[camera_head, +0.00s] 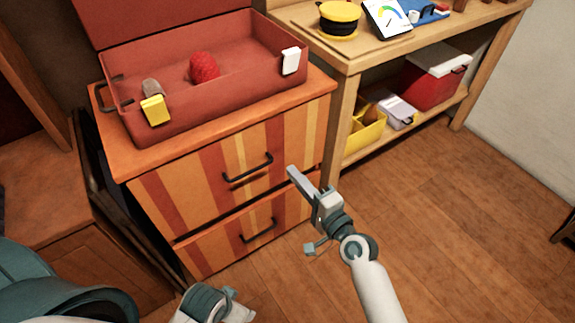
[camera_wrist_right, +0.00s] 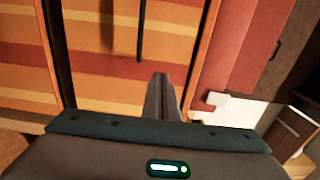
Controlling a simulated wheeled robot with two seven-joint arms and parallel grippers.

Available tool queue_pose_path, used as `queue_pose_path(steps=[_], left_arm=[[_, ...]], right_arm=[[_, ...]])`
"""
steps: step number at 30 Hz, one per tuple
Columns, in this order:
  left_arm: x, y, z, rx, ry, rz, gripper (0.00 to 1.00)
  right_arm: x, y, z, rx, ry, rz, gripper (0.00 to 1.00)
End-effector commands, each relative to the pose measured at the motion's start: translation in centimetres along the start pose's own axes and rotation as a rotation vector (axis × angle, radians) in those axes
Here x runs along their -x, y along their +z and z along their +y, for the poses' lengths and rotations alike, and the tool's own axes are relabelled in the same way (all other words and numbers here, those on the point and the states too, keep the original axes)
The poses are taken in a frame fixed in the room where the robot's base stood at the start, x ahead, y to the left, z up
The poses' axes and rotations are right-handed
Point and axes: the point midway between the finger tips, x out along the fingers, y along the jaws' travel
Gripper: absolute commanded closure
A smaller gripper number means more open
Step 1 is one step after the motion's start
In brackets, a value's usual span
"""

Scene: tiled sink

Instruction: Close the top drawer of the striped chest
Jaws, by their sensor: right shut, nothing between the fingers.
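The striped chest (camera_head: 290,185) stands at the left centre, with orange, red and yellow bands. Its top drawer (camera_head: 205,187) has a dark bar handle (camera_head: 248,168). The drawer front sits close under the chest top; I cannot tell whether a small opening is left. The wrist view shows the drawer front (camera_wrist_right: 105,75) turned sideways. My right gripper (camera_head: 293,174) is shut and empty, in front of the drawer's right part, right of the handle. Its fingers (camera_wrist_right: 160,85) point at the front; contact is unclear.
A lower drawer (camera_head: 225,243) sits beneath, with a dark gap between the two. A red open case (camera_head: 180,120) with a red lump inside stands on the chest. A wooden shelf unit (camera_head: 345,110) is on the right. The floor (camera_head: 440,190) in front is clear.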

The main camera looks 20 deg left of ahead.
Motion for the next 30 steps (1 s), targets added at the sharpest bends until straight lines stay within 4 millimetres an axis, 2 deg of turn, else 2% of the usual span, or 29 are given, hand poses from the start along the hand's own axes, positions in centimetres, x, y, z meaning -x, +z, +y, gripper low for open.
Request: queue_pose_path(steps=[3, 7, 26, 30], left_arm=[[0.0, -0.2, 0.0, 0.000, 0.000, 0.003, 0.36], [0.1, -0.3, 0.0, 0.000, 0.000, 0.006, 0.36], [0.1, -0.2, 0.3, 0.001, 0.005, 0.007, 0.36], [-0.3, -0.4, 0.3, 0.000, 0.005, 0.012, 0.36]], right_arm=[[1.5, 0.0, 0.0, 0.000, 0.000, 0.001, 1.00], [2.2, 0.0, 0.0, 0.000, 0.000, 0.001, 1.00], [2.4, -0.1, 0.0, 0.001, 0.001, 0.002, 1.00], [2.8, -0.5, 1.2, 0.029, 0.031, 0.019, 1.00]])
